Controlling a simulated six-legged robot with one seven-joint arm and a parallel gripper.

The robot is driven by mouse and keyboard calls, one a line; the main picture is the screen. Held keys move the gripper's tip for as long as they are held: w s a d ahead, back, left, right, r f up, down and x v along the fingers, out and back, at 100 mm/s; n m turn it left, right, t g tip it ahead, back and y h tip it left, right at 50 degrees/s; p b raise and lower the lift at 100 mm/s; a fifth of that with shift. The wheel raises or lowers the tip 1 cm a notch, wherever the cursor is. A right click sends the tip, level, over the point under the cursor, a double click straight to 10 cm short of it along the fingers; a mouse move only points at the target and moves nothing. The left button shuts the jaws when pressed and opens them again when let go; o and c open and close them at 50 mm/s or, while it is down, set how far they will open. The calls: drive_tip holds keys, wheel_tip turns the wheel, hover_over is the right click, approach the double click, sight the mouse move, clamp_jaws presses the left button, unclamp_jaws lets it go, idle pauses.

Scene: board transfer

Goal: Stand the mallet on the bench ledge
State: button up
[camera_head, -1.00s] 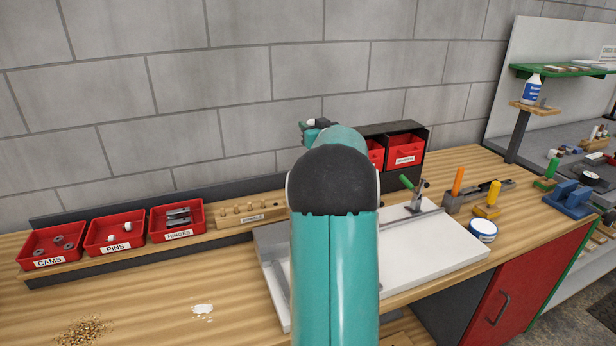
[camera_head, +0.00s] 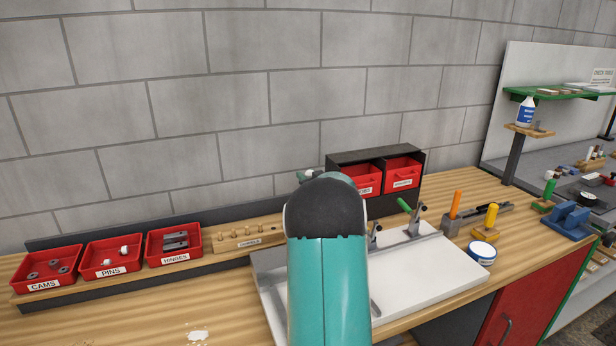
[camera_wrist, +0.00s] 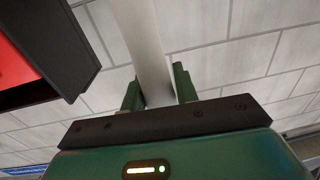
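A pale, smooth round bar (camera_wrist: 146,45) stands between the two green fingers of my gripper (camera_wrist: 159,90) in the wrist view. The fingers sit close against both its sides, and it runs out of the top of the picture. It is probably the mallet's handle; no mallet head shows. In the head view my arm hides most of the gripper; only a small green and white bit shows near the wall side. The wooden bench ledge (camera_head: 209,253) runs along the back of the bench, left of my arm.
Red bins of cams (camera_head: 47,269), pins (camera_head: 112,254) and hinges (camera_head: 174,243) and a dowel block (camera_head: 247,234) occupy the ledge. A dark cabinet with red drawers (camera_head: 376,160) stands behind my arm. A white board (camera_head: 425,270) lies right of my arm, with a tub (camera_head: 482,253) beside it.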

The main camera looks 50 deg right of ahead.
drive_tip(key=o, duration=0.3)
drive_tip(key=shift+o, duration=0.2)
drive_tip(key=shift+r, duration=0.2)
drive_tip(key=v, duration=1.2)
drive_tip(key=w+a+r+g, duration=0.1)
drive_tip(key=w+a+r, duration=0.2)
drive_tip(key=a, duration=0.3)
drive_tip(key=w+a+r+g, duration=0.1)
drive_tip(key=w+a+r, duration=0.15)
drive_tip(key=a, duration=0.35)
drive_tip(key=a+g+y, duration=0.2)
drive_tip(key=a+g, duration=0.1)
drive_tip(key=a, duration=1.2)
drive_tip(key=s+a+f+n+g+y, duration=0.2)
drive_tip(key=s+a+f+y, duration=0.1)
drive_tip(key=s+a, duration=0.6)
drive_tip(key=s+a+f+n+g+y, duration=0.2)
drive_tip(key=s+a, duration=0.6)
drive_tip(key=a, duration=0.9)
drive_tip(key=shift+s+f+n+g+y, duration=0.4)
drive_tip(key=shift+f+n+g, duration=0.1)
drive_tip(key=shift+f+g, duration=0.3)
drive_tip(key=shift+a, duration=0.1)
